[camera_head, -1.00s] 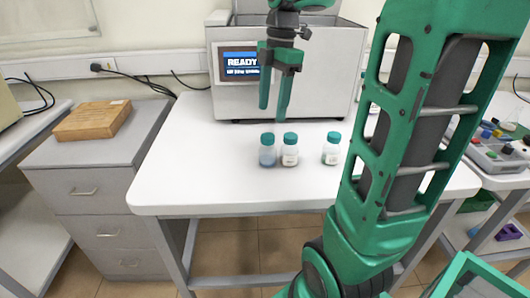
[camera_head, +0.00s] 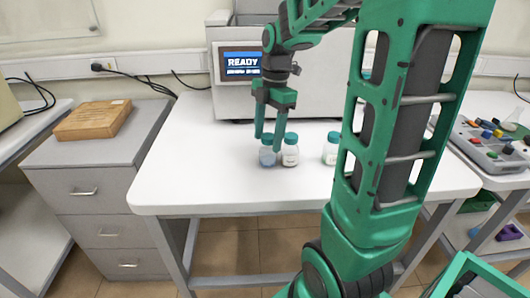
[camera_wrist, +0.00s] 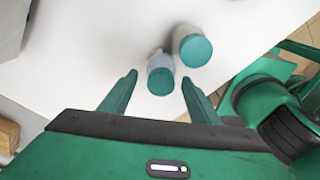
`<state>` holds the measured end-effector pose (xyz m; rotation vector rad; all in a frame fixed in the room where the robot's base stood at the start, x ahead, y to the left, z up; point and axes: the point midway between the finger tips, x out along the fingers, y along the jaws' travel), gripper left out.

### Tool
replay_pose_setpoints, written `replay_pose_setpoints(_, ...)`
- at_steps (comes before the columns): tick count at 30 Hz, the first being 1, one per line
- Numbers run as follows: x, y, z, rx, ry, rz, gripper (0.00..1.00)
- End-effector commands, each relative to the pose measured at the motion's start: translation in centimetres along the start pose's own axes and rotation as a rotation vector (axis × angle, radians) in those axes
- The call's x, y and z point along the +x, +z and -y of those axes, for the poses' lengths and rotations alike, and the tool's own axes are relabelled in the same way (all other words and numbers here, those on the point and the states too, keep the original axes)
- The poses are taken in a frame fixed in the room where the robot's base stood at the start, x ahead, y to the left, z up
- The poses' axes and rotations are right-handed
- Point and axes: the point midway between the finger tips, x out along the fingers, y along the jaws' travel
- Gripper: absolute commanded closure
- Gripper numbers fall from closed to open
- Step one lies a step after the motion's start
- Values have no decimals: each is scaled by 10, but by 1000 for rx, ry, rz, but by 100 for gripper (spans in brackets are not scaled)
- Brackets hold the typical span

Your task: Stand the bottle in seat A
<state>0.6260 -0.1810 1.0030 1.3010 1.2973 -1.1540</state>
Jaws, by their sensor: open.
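Three small bottles with teal caps stand upright on the white table (camera_head: 200,175). The left bottle (camera_head: 267,157) and the middle bottle (camera_head: 290,155) are close together; the right bottle (camera_head: 331,152) stands apart, partly hidden by my arm. My gripper (camera_head: 268,140) is open with its fingers pointing down at the left bottle's cap. In the wrist view, the left bottle (camera_wrist: 160,80) lies between and just beyond the fingertips (camera_wrist: 158,78), with the middle bottle (camera_wrist: 190,45) behind it to the right. I cannot make out a seat A.
A grey machine (camera_head: 225,95) with a READY screen (camera_head: 241,63) stands at the table's back. A wooden box (camera_head: 93,120) lies on the left drawer cabinet (camera_head: 80,185). A grey rack with colored parts (camera_head: 490,145) is on the right table. The table's left part is clear.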

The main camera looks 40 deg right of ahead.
Motion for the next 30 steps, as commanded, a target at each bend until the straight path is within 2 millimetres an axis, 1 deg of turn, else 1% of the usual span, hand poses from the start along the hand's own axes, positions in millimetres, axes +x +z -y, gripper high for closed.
replay_pose_setpoints(3,8,0,0,0,0,0,44)
replay_pose_setpoints(10,9,0,0,0,1,0,44)
replay_pose_setpoints(11,9,0,0,0,1,0,48)
replay_pose_setpoints(12,9,0,0,0,1,0,58)
replay_pose_setpoints(17,9,0,0,0,1,0,96)
replay_pose_setpoints(18,9,0,0,0,1,0,100)
replay_pose_setpoints(30,9,0,0,0,-1,0,100)
